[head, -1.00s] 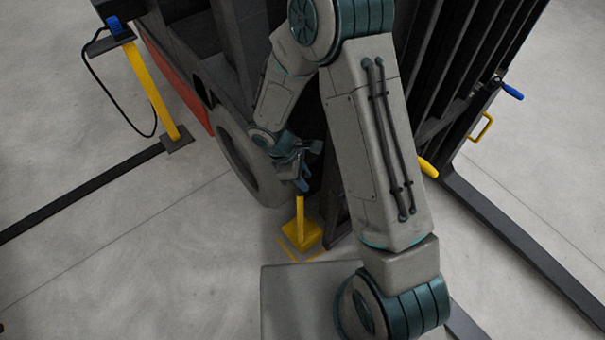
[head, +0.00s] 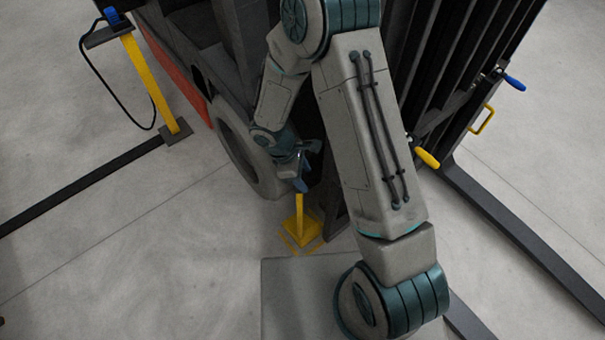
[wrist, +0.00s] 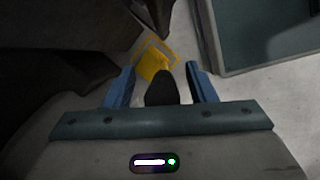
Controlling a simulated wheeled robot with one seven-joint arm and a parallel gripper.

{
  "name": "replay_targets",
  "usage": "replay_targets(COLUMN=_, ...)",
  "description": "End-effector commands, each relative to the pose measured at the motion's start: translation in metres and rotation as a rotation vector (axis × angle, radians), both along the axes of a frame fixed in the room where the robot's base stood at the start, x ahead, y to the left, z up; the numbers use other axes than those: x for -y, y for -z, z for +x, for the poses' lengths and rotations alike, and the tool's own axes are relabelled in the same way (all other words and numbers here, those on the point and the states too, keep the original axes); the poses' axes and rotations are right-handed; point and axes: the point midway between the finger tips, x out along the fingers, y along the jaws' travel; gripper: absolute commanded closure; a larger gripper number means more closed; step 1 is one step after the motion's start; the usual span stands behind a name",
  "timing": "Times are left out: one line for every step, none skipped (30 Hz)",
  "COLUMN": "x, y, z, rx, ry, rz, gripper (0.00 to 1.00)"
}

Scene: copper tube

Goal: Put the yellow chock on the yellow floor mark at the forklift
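The yellow chock (head: 300,236) has an upright yellow handle and is low at the floor beside the forklift (head: 238,50), near its wheel. In the wrist view the chock (wrist: 152,66) lies within the yellow outline of the floor mark (wrist: 172,52). Parts of the mark (head: 318,249) show at its near side in the head view. My gripper (head: 301,185) is at the top of the handle. In the wrist view its blue fingers (wrist: 160,84) stand apart on both sides of the dark grip (wrist: 162,90), with gaps visible. I cannot tell whether the chock's base is fully flat.
The forklift wheel (head: 240,150) is just left of the chock and a dark upright part is close on its right. A yellow post (head: 150,83) with a cable stands at the left. A yellow handle (head: 482,119) and blue lever (head: 514,83) show at the right.

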Motion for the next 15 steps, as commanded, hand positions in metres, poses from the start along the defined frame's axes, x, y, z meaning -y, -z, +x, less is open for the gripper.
replay_targets(x=0.0, y=-0.001, z=0.0, rx=0.0, ry=0.0, rz=0.0, gripper=0.49)
replay_targets(x=0.0, y=-0.002, z=0.0, rx=0.0, ry=0.0, rz=0.0, gripper=0.49)
replay_targets(x=0.0, y=-0.004, z=0.0, rx=0.0, ry=0.0, rz=0.0, gripper=0.49)
replay_targets(x=-0.001, y=-0.006, z=0.001, rx=0.001, ry=0.0, rz=0.001, gripper=0.49)
replay_targets(x=-0.003, y=-0.01, z=0.001, rx=0.002, ry=0.0, rz=0.001, gripper=0.49)
replay_targets(x=-0.005, y=-0.015, z=0.002, rx=0.003, ry=0.001, rz=0.0, gripper=0.49)
replay_targets(x=-0.007, y=-0.021, z=0.002, rx=0.005, ry=0.0, rz=0.001, gripper=0.49)
replay_targets(x=-0.009, y=-0.026, z=0.003, rx=0.005, ry=0.0, rz=0.001, gripper=0.49)
replay_targets(x=-0.012, y=-0.034, z=0.003, rx=0.004, ry=-0.001, rz=0.001, gripper=0.49)
replay_targets(x=-0.015, y=-0.041, z=0.004, rx=0.006, ry=0.0, rz=0.002, gripper=0.49)
replay_targets(x=-0.018, y=-0.047, z=0.005, rx=0.006, ry=0.0, rz=0.002, gripper=0.49)
replay_targets(x=-0.021, y=-0.055, z=0.005, rx=0.005, ry=-0.001, rz=0.002, gripper=0.49)
replay_targets(x=-0.023, y=-0.062, z=0.006, rx=0.005, ry=0.0, rz=0.001, gripper=0.49)
replay_targets(x=-0.026, y=-0.068, z=0.006, rx=0.005, ry=0.0, rz=0.002, gripper=0.49)
replay_targets(x=-0.029, y=-0.075, z=0.006, rx=0.003, ry=0.0, rz=0.001, gripper=0.49)
